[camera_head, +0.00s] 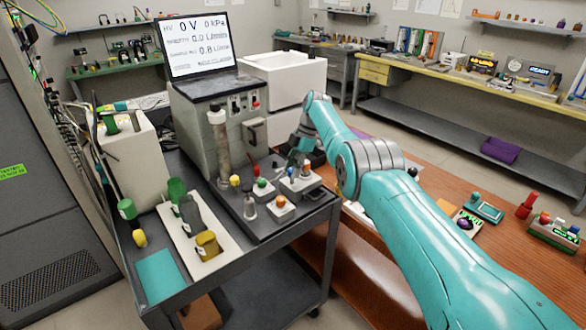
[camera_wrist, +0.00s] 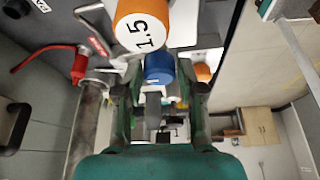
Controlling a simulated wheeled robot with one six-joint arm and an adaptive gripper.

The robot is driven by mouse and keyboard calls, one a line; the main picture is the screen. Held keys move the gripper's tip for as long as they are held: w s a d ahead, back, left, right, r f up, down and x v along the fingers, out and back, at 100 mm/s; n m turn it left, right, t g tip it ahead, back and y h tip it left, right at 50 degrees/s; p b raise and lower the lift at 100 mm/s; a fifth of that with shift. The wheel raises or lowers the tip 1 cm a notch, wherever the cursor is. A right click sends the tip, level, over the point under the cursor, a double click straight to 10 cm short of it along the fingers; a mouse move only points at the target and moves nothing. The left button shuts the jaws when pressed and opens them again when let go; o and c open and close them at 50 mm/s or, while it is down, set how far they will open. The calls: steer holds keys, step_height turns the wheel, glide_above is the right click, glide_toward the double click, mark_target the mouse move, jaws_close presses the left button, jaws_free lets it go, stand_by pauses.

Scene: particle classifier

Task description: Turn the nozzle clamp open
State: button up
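My gripper (camera_wrist: 158,88) is open in the wrist view, with its two dark green fingers well apart. A blue knob (camera_wrist: 160,68) shows between the fingertip ends, with gaps at its sides. An orange cap marked 1.5 (camera_wrist: 143,25) is just beyond it. A red lever-like part (camera_wrist: 79,66) sits by a metal tube (camera_wrist: 86,125) left of the fingers; I cannot tell whether it is the nozzle clamp. In the head view, my gripper (camera_head: 304,148) is over the right side of the cart, beside the grey instrument. Its fingertips are hard to make out there.
A grey cart (camera_head: 285,225) carries a boxy instrument with a screen (camera_head: 198,46), an upright tube (camera_head: 219,145), and small blocks with coloured knobs (camera_head: 281,205). A white tray (camera_head: 188,240) holds several bottles. A wooden table (camera_head: 430,185) lies to the right.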

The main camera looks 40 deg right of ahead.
steer(key=shift+o, duration=0.8)
steer(key=shift+r, duration=0.1)
step_height(320, 180, up, 10)
stand_by(0.5)
